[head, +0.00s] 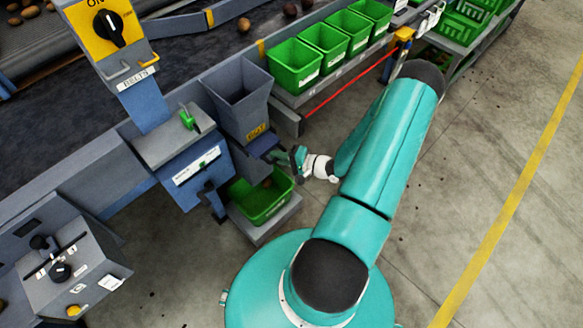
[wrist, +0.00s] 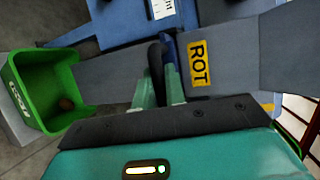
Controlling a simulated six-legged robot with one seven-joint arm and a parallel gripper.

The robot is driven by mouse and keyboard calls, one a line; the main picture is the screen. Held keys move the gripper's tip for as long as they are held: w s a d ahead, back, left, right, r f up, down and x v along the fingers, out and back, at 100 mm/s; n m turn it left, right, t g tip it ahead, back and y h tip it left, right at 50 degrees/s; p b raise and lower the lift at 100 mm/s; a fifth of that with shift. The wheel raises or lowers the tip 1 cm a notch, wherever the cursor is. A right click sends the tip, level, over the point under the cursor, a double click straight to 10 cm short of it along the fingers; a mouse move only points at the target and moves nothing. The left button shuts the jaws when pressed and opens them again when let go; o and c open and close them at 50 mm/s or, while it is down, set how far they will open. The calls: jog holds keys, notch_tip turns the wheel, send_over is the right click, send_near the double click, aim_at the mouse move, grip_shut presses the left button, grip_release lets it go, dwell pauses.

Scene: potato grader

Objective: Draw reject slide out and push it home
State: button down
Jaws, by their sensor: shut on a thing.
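The reject slide (head: 262,146) is a blue plate at the foot of a grey chute (head: 240,97) with a yellow ROT label. Part of the slide sticks out of the chute toward my arm; how far it is drawn cannot be told. My gripper (head: 285,157) is at the slide's outer end, shut on its dark handle. The wrist view shows the dark handle (wrist: 155,58) between my two teal fingers, with the blue slide (wrist: 170,50) beside it and the ROT label (wrist: 199,50) to the right. The fingers hide part of the handle.
A green bin (head: 250,217) with a brown potato in it stands below the chute on a grey ledge. Green bins line a rack at upper right. The floor at right is clear.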

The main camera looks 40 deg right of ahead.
aim_at(270, 150)
jog(key=shift+w, duration=2)
jog(key=c, duration=1.5)
grip_release()
jog(key=shift+w, duration=0.15)
jog(key=shift+o, duration=0.2)
jog(key=shift+r, duration=0.1)
jog(key=v, duration=1.4)
jog(key=shift+a, duration=0.1)
